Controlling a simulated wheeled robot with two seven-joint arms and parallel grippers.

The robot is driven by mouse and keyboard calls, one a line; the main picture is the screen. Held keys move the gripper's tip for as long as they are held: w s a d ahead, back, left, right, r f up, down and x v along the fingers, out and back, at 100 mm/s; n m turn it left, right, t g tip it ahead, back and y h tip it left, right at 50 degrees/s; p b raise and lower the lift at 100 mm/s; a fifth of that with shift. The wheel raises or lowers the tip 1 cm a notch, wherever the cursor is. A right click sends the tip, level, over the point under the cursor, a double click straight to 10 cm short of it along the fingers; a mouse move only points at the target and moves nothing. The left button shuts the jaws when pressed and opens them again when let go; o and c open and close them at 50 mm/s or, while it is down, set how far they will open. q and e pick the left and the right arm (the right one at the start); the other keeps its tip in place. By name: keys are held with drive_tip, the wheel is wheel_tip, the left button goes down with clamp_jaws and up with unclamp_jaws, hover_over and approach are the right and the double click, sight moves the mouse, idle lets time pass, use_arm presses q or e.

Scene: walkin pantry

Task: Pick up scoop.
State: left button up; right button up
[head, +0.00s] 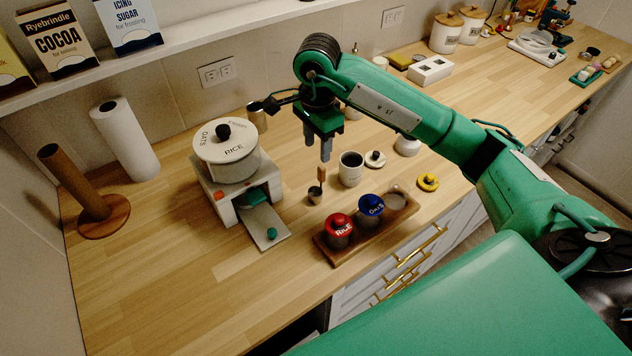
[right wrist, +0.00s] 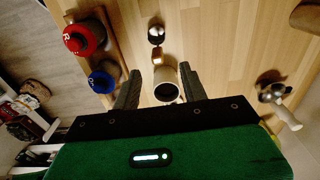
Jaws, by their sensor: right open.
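The scoop (head: 315,194) is a small metal cup with a short brown wooden handle pointing up. It stands on the wooden counter between the white dispenser and a white mug. In the right wrist view the scoop (right wrist: 156,34) lies beyond my fingertips, its wooden handle towards the gripper. My right gripper (head: 318,150) hangs above the scoop with its fingers pointing down. It is open and empty, and the right wrist view shows the two fingers (right wrist: 160,78) apart. The fingers do not appear to touch the scoop. My left gripper is out of view.
The white dispenser (head: 228,165) stands left of the scoop. The white mug (head: 350,170) stands close on the right. A wooden tray (head: 362,244) in front holds a red-lidded jar (head: 339,229) and a blue-lidded jar (head: 371,207). The counter's front left is clear.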

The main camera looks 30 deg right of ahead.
drive_tip(key=p, duration=0.1)
hover_over(319, 181)
drive_tip(key=f, duration=0.4)
drive_tip(key=shift+w+f, duration=0.3)
drive_tip(key=shift+w, duration=0.05)
drive_tip(key=shift+f, duration=0.8)
drive_tip(key=shift+f+p, duration=0.2)
drive_tip(key=shift+p, duration=0.3)
drive_tip(key=f, duration=0.1)
drive_tip(key=f+p, duration=0.2)
drive_tip(key=shift+s+d+f, duration=0.1)
drive_tip(key=shift+s+f, duration=0.2)
drive_tip(key=shift+f, duration=0.6)
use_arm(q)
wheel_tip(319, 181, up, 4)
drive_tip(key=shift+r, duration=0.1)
use_arm(e)
clamp_jaws()
